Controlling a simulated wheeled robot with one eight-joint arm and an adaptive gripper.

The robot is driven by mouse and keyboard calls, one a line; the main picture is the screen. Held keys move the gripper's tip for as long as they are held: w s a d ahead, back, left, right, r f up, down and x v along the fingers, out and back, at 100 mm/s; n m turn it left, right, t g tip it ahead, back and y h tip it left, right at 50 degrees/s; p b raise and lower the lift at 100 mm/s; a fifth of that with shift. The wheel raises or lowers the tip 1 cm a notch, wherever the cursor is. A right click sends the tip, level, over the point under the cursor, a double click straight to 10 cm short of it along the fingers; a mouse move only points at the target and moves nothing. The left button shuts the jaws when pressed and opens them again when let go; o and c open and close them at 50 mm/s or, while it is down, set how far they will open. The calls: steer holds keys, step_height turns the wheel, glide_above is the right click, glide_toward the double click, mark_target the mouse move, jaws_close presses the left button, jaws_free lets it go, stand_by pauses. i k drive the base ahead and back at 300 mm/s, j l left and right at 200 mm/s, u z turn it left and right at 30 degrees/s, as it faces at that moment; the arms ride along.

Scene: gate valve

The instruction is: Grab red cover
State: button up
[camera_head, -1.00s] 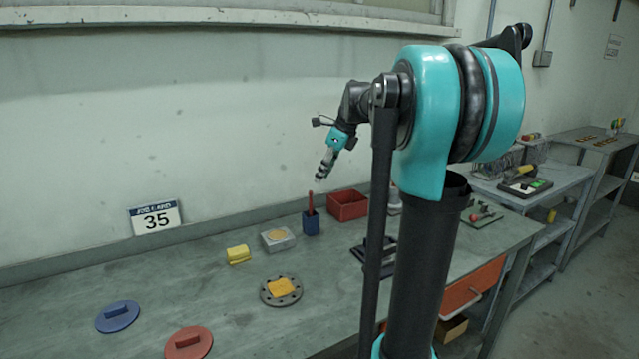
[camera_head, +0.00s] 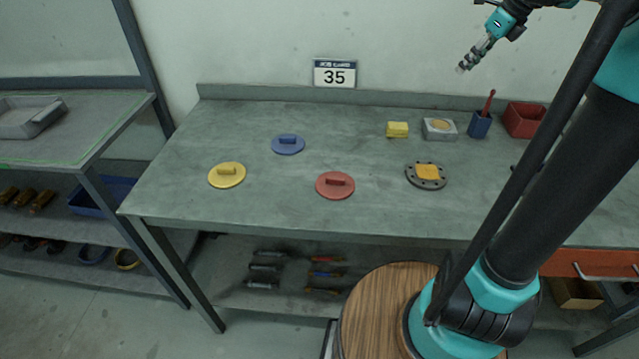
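The red cover (camera_head: 335,186) is a flat round disc with a bar handle on top. It lies on the workbench (camera_head: 230,130) near its front edge, left of the round metal flange (camera_head: 427,185). My gripper (camera_head: 463,69) is raised in front of the wall at the upper right, above and apart from the cover. It is small and seen from the side, so I cannot tell whether its fingers are open or shut. Nothing shows in it.
A blue cover (camera_head: 288,145) and a yellow cover (camera_head: 227,175) lie left of the red one. A yellow block (camera_head: 397,130), grey box (camera_head: 439,129), blue holder (camera_head: 480,124) and red bin (camera_head: 524,120) stand along the back. The bench is bare around the red cover.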

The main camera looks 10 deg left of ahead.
mark_target(335, 186)
steer(key=u, duration=0.95)
steer(key=k+l+u, duration=0.25)
steer(key=l, duration=0.2)
steer(key=k+l+u, duration=0.3)
steer(key=k+l, duration=0.05)
steer(key=l, duration=0.05)
